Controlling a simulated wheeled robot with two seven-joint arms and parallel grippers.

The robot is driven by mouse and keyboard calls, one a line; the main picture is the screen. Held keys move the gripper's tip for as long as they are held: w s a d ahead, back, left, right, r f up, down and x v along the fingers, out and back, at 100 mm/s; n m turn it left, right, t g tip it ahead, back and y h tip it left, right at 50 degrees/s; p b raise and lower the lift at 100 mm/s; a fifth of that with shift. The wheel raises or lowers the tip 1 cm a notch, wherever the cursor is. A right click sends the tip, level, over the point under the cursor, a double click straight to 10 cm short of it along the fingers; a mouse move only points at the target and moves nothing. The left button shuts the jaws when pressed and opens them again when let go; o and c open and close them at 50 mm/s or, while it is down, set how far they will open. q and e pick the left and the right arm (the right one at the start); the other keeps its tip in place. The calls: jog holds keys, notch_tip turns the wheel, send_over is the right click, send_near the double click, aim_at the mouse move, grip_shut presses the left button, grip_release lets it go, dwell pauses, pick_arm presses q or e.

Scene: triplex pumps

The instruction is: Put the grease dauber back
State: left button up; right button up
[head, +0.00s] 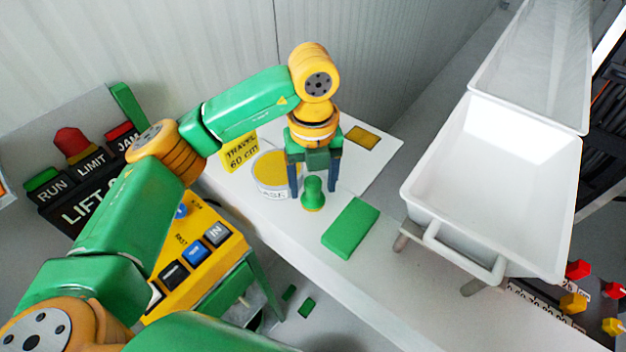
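The grease dauber (312,196), a small green knob-topped piece with a yellowish lower rim, stands upright on the white bench in the head view. My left gripper (314,188) points down over it, with its two dark blue fingers apart, one on each side of the dauber. A gap shows between the dauber and each finger; I cannot tell how deep it sits between them. The grease tin (266,190), white with yellow grease inside, stands just left of the gripper, its label partly hidden by the left finger. My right gripper is not in view.
A green block (350,228) lies right of the dauber, and a yellow pad (362,138) lies behind. A yellow travel sign (240,152) stands behind the tin. A white trough (490,190) fills the right. A yellow button panel (200,262) is at lower left.

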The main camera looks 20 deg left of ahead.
aim_at(313, 180)
pick_arm(q)
notch_tip(313, 180, up, 12)
jog(key=p, duration=0.1)
jog(key=shift+r, duration=0.2)
dwell(0.5)
